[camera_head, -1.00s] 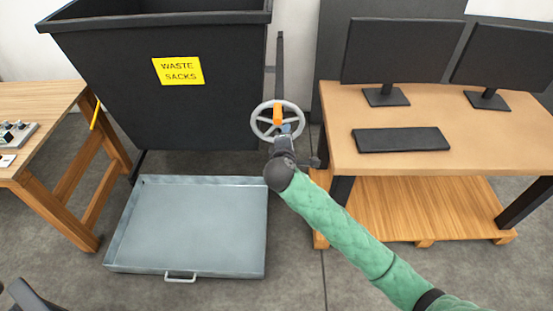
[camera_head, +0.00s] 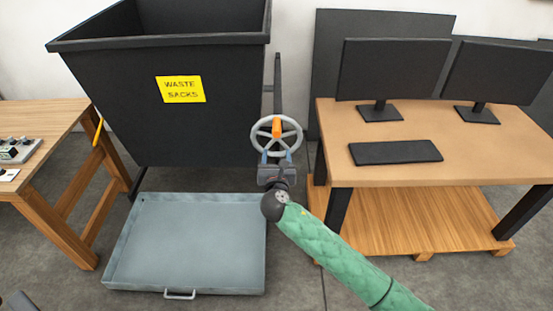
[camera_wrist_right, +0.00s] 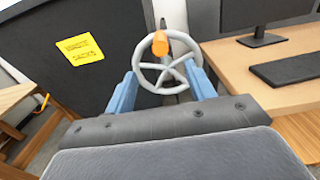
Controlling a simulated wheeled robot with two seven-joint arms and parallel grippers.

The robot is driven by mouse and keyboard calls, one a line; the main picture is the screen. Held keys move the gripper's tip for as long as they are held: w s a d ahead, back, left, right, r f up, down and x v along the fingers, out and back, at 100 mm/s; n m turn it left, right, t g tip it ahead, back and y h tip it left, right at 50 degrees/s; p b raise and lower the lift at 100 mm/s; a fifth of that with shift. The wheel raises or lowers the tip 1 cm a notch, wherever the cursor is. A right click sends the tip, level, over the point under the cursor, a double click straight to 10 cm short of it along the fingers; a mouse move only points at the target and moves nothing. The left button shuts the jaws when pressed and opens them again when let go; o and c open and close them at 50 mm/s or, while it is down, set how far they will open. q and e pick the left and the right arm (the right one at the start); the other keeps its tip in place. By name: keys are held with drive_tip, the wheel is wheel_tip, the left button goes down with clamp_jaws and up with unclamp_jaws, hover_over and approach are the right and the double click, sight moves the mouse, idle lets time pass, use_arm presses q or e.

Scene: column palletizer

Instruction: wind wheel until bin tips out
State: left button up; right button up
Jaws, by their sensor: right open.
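The grey spoked wheel (camera_head: 291,142) with an orange knob (camera_head: 277,126) stands beside the right side of the dark bin (camera_head: 150,110). The bin is upright and has a yellow "WASTE SACKS" label. My right gripper (camera_head: 276,157) is open just in front of the wheel's lower rim. In the right wrist view, its two blue fingers (camera_wrist_right: 163,93) stand apart on either side of the wheel (camera_wrist_right: 143,75). The orange knob (camera_wrist_right: 160,43) is at the top of the wheel, beyond the fingertips. Contact with the rim cannot be told.
An empty grey metal tray (camera_head: 190,240) lies on the floor below the bin. A wooden desk (camera_head: 440,160) with two monitors and a keyboard (camera_head: 396,152) stands close on the right, over a wooden pallet (camera_head: 385,230). A wooden bench (camera_head: 35,125) stands on the left.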

sight(277, 129)
drive_tip(key=shift+w+f+b, duration=0.1)
drive_tip(key=shift+w+b, duration=1.5)
drive_tip(key=shift+w, duration=2.9)
use_arm(q)
drive_tip(key=w+d+r, duration=0.2)
drive_tip(key=w+r, duration=0.2)
drive_tip(key=r, duration=0.1)
drive_tip(key=shift+w+d, duration=0.2)
drive_tip(key=shift+d, duration=0.2)
use_arm(e)
drive_tip(key=shift+w, duration=2.6)
drive_tip(key=c, duration=1)
use_arm(q)
drive_tip(key=shift+w, duration=0.15)
use_arm(e)
drive_tip(key=shift+c, duration=0.8)
